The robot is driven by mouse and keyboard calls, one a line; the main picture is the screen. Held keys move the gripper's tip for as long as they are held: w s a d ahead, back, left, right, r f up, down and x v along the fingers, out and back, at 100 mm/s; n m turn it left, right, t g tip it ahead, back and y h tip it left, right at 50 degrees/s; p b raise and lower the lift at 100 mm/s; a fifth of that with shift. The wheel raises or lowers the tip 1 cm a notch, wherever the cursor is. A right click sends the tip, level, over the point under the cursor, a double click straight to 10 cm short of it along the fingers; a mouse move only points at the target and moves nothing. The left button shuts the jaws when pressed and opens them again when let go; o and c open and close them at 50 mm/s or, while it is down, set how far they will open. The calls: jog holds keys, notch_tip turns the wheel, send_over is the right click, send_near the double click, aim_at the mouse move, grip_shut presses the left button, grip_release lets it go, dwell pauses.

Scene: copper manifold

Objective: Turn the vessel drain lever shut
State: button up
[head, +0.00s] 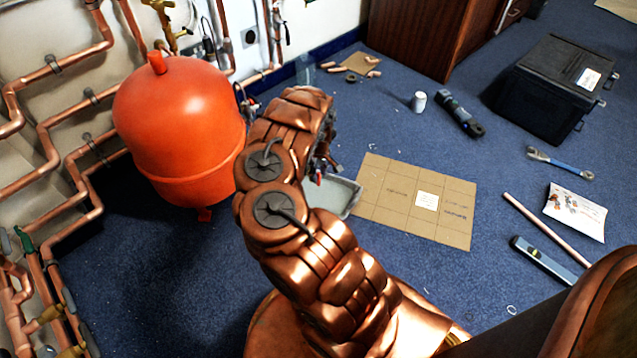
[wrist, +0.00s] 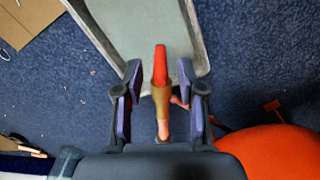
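The red drain lever (wrist: 160,65) shows in the wrist view, with a brass valve body (wrist: 160,98) and a short copper-coloured pipe below it. The lever lies roughly in line with the valve body. My gripper (wrist: 159,76) is open, with one finger on each side of the lever and valve. Gaps show on both sides, so neither finger appears to touch. The orange-red vessel (head: 180,130) stands at the left in the head view, and part of it shows at lower right in the wrist view (wrist: 280,155). My arm hides most of the gripper in the head view.
A grey tray (head: 346,196) lies on the blue carpet beyond the lever. Flat cardboard (head: 385,208) lies right of it. Copper pipes (head: 75,150) line the wall at left. A black toolbox (head: 548,85) and loose tools lie at right. Some carpet between is clear.

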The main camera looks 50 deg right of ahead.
aim_at(318, 185)
jog(key=shift+f+b, duration=0.7)
jog(key=shift+f, duration=1.3)
grip_shut()
